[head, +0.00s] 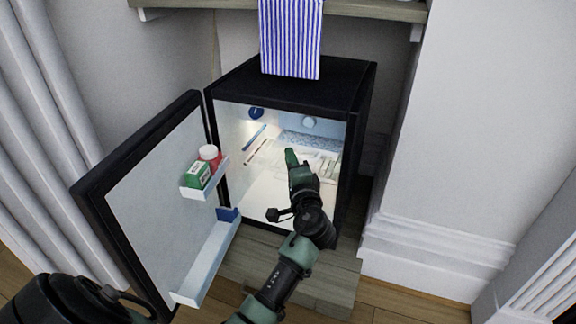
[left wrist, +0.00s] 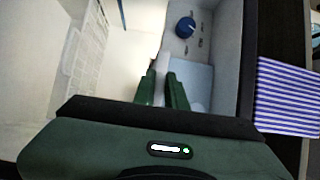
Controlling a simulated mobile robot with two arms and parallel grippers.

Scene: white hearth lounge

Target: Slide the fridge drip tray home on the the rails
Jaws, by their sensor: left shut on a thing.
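The small black fridge (head: 361,110) stands with its door open to the left. My left gripper (head: 291,157) reaches inside, its green fingers shut. In the left wrist view the gripper (left wrist: 163,88) is closed on a pale, narrow edge, which I take as the drip tray (left wrist: 163,65). Most of the tray is hard to tell from the white interior. A blue strip (head: 254,138) and a red strip (head: 256,152) run along the fridge's left inner wall, perhaps the rails. Whether the tray sits on them, I cannot tell. My right gripper is not in view.
The open door (head: 150,190) holds a shelf with a green box (head: 198,175) and a red jar with a white lid (head: 210,155). A blue dial (head: 256,113) is inside. A wire shelf (left wrist: 88,55) lies beside the gripper. A striped cloth (head: 290,40) hangs above the fridge.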

